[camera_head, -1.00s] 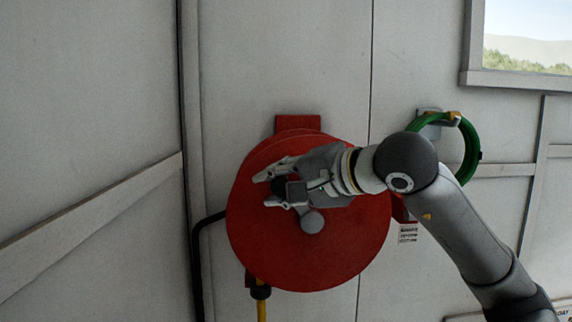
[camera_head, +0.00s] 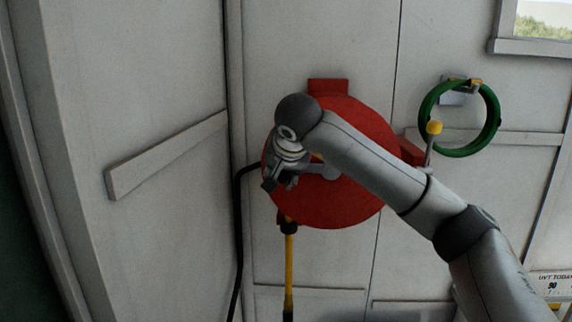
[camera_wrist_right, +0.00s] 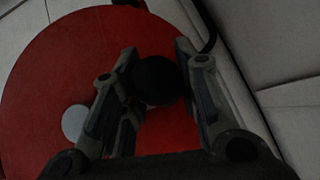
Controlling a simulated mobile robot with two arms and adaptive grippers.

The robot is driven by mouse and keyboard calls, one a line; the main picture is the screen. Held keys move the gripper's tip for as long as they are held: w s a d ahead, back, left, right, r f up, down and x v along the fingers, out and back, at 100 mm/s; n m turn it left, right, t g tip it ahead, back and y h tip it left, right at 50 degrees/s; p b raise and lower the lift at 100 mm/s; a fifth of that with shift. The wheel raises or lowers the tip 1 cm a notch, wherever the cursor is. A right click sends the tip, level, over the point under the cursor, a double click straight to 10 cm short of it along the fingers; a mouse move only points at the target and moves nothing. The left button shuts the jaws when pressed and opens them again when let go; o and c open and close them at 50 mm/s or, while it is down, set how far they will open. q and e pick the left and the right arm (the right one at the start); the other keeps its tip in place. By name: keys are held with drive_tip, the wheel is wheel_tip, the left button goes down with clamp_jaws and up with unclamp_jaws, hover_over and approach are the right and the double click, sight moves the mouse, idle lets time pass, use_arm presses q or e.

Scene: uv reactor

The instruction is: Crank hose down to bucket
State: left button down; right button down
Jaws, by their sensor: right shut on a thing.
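A round red hose reel (camera_head: 350,205) is mounted on the pale wall. My right gripper (camera_head: 276,180) is at the reel's left edge. In the right wrist view, the right gripper (camera_wrist_right: 157,80) is shut on the dark round crank knob (camera_wrist_right: 158,80), with a finger on each side. The grey crank hub (camera_head: 326,171) shows near the reel's centre, partly behind my arm; it is also in the wrist view (camera_wrist_right: 74,122). No bucket is visible. My left gripper is not in view.
A black pipe (camera_head: 239,230) runs down the wall left of the reel. A green hose ring (camera_head: 462,152) hangs on a bracket at the right, with a yellow-tipped lever (camera_head: 434,128) beside the reel. A window (camera_head: 543,22) is at the upper right.

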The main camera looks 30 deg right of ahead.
drive_tip(key=shift+f+n+g+h, duration=0.4)
drive_tip(key=shift+f+g+h, duration=0.15)
drive_tip(key=shift+f, duration=0.5)
drive_tip(key=c, duration=1.1)
unclamp_jaws()
drive_tip(key=v, duration=1.2)
